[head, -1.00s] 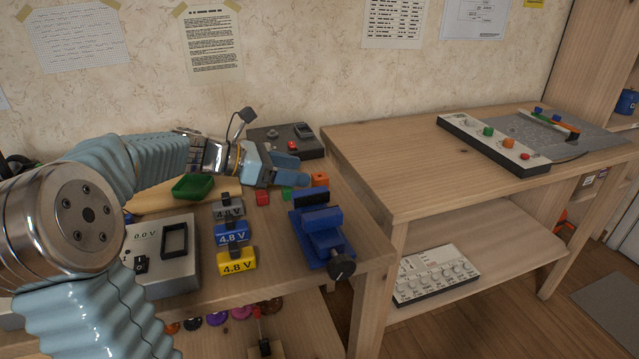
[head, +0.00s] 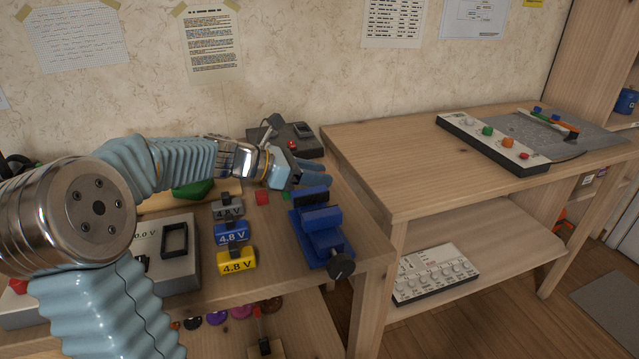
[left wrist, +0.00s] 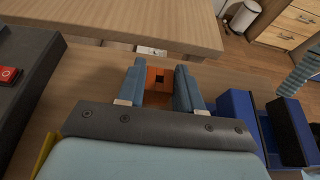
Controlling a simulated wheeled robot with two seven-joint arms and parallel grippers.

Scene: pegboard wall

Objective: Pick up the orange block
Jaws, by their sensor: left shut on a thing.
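The orange block (left wrist: 158,82) shows in the left wrist view between the two blue fingers of my left gripper (left wrist: 160,88). The fingers are shut on its two sides. A small dark square opening shows in the block's face. In the head view my left gripper (head: 312,175) is over the back right part of the left bench, just behind the blue vise (head: 318,235). There the block is hidden by the gripper. I cannot tell whether the block touches the bench top. My right gripper is in neither view.
Batteries marked 4.8 V (head: 237,262) stand in front. The right bench (head: 400,165) is mostly clear at its left.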

